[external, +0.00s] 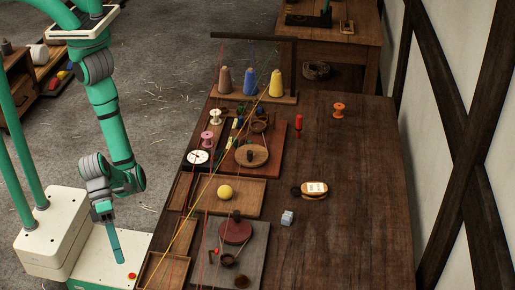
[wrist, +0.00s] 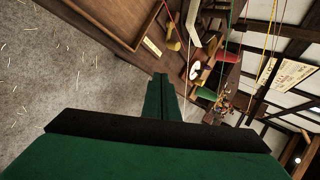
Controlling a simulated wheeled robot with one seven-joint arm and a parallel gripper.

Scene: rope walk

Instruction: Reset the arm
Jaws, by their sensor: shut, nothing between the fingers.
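My gripper (external: 117,250) hangs pointing down at the lower left of the external view, over my white base and to the left of the workbench. Its two green fingers lie together with nothing between them. In the wrist view the closed fingers (wrist: 164,92) show at the centre, apart from the bench. My arm is bent, with the elbow up and the forearm folded downward. The workbench (external: 365,180) stands to the right of the gripper, and its edge crosses the upper part of the wrist view.
On the bench are cones of yarn on a rack (external: 285,98), several shallow trays (external: 253,211), a yellow ball (external: 225,191), an orange spool (external: 339,110), a brush-like item (external: 314,188) and a pale cube (external: 287,218). Thin cords stretch over the trays. Floor (external: 170,70) behind is open.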

